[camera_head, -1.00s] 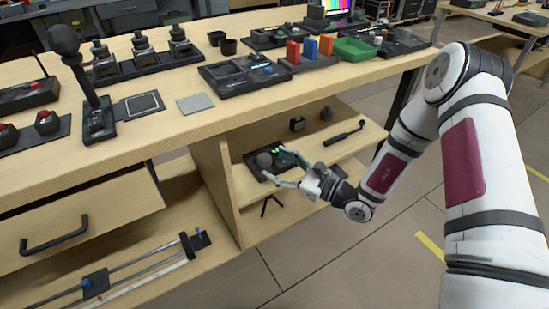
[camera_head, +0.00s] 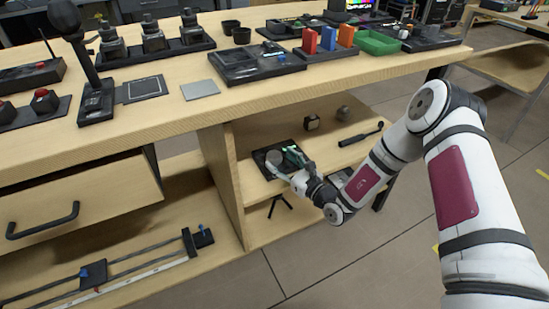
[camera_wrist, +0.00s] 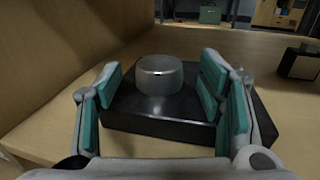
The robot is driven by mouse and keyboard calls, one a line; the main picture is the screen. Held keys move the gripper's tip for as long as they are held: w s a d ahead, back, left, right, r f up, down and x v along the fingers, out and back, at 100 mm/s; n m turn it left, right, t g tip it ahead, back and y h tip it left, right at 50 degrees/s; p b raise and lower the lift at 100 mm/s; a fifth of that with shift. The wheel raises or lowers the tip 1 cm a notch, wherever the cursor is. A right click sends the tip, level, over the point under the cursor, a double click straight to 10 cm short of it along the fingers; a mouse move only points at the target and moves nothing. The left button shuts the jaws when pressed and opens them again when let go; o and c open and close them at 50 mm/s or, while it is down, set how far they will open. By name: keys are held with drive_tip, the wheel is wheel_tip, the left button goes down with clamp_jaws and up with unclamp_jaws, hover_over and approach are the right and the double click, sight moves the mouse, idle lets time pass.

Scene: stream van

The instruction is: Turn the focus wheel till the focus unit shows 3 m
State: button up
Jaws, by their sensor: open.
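The focus unit is a black box (camera_wrist: 165,122) on the open shelf under the bench. The focus wheel (camera_wrist: 159,74), a grey round knob, stands upright on its top. In the head view, the wheel (camera_head: 274,157) is partly covered by my gripper. My gripper (camera_wrist: 163,90) is open, with its teal finger pads to the left and right of the wheel. A gap shows between the wheel and each pad, so I see no contact. A small green patch shows by the fingers in the head view, but I cannot read any distance on it.
A small black cube (camera_head: 312,122), a grey ball (camera_head: 343,113) and a black-handled tool (camera_head: 361,136) lie on the same shelf, behind and right. The shelf's wooden side wall (camera_head: 220,175) stands close on the left. The benchtop is overhead.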

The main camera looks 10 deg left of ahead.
sight(278, 159)
drive_tip(key=shift+b+x, duration=0.4)
drive_tip(key=shift+x, duration=1.55)
drive_tip(key=shift+c, duration=0.6)
drive_tip(key=c, duration=1.1)
